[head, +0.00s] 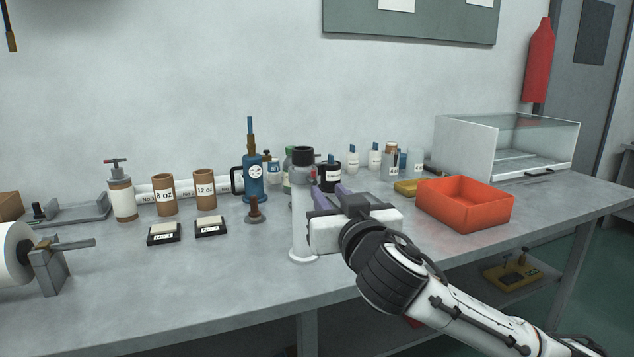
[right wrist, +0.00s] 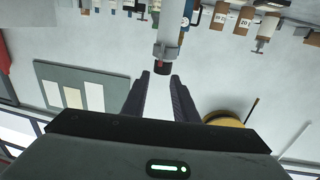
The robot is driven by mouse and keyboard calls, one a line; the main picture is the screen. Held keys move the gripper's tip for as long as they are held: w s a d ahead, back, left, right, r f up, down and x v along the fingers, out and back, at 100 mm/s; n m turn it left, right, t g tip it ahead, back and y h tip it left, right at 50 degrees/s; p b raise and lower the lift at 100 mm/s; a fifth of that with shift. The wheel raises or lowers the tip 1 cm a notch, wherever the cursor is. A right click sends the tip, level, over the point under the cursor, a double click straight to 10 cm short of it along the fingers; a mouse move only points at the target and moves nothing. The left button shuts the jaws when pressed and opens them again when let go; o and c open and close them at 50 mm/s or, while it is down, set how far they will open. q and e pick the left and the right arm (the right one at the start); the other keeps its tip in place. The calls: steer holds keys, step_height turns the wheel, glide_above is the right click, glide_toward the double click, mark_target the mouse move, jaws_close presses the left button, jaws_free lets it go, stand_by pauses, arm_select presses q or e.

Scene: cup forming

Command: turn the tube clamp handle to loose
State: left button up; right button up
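A white upright tube (head: 300,225) stands on a round white base on the bench, left of my right gripper. A grey clamp collar (head: 301,175) sits around its upper part, under a dark cap (head: 302,155). The right wrist view shows the collar (right wrist: 165,51) and cap (right wrist: 162,69) upside down, just beyond my fingertips. I cannot clearly make out the clamp's handle or which way it points. My right gripper (head: 329,191) is open, with its fingers apart and nothing between them (right wrist: 160,82). It is close behind the tube's right side. My left gripper is not in view.
An orange bin (head: 466,222) stands right of my right arm, before a glass case (head: 465,150). Several bottles and a blue pump (head: 254,185) stand behind and left of the tube. The bench front is mostly clear.

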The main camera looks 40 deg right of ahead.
mark_target(314, 174)
steer(key=p+x, duration=0.1)
steer(key=x, duration=0.9)
jaws_close()
